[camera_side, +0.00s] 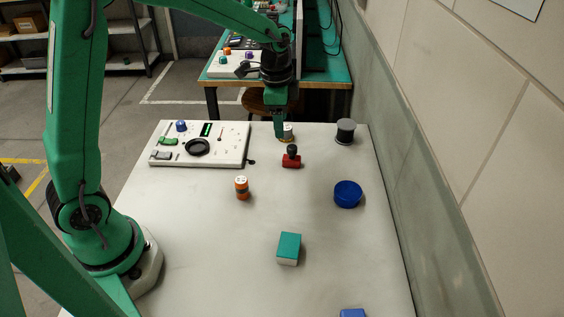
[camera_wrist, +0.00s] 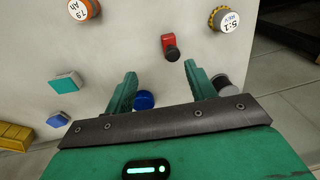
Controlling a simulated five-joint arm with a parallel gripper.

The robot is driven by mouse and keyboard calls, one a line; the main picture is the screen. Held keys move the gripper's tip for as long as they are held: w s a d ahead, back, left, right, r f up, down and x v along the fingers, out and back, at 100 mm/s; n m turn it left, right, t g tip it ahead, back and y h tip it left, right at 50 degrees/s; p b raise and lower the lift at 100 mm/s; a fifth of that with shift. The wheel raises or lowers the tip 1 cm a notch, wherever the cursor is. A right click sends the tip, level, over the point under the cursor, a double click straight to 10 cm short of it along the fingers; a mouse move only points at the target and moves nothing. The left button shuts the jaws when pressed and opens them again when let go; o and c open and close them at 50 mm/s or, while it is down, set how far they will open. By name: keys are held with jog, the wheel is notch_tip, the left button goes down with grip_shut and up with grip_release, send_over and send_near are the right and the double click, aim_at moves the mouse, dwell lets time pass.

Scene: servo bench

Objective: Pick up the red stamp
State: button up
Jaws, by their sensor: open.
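The red stamp (camera_side: 291,161) stands on the white table in the side view, with a dark round knob on top. In the wrist view the red stamp (camera_wrist: 168,40) is just beyond the fingertips, roughly between their lines. My gripper (camera_side: 279,136) is above and a little behind the stamp in the side view, apart from it. In the wrist view my gripper (camera_wrist: 160,67) is open, its two green fingers spread with nothing between the tips.
A yellow-banded cylinder (camera_side: 288,132) stands beside the fingers, partly hidden. An orange cylinder (camera_side: 242,188), blue round dish (camera_side: 348,194), dark spool (camera_side: 345,132) and teal-topped block (camera_side: 289,247) stand apart. A control panel (camera_side: 228,151) lies left. Table between them is clear.

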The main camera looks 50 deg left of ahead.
jog(key=m+g, duration=0.1)
jog(key=m, duration=0.1)
send_over(292, 156)
jog(key=f, duration=0.6)
jog(key=shift+w+a+f, duration=0.2)
jog(key=shift+a+f, duration=0.05)
jog(key=shift+a, duration=0.15)
jog(key=shift+f, duration=1.25)
jog(key=shift+f, duration=0.1)
jog(key=shift+w+f, duration=0.1)
jog(key=shift+f, duration=2.4)
jog(key=c, duration=1.1)
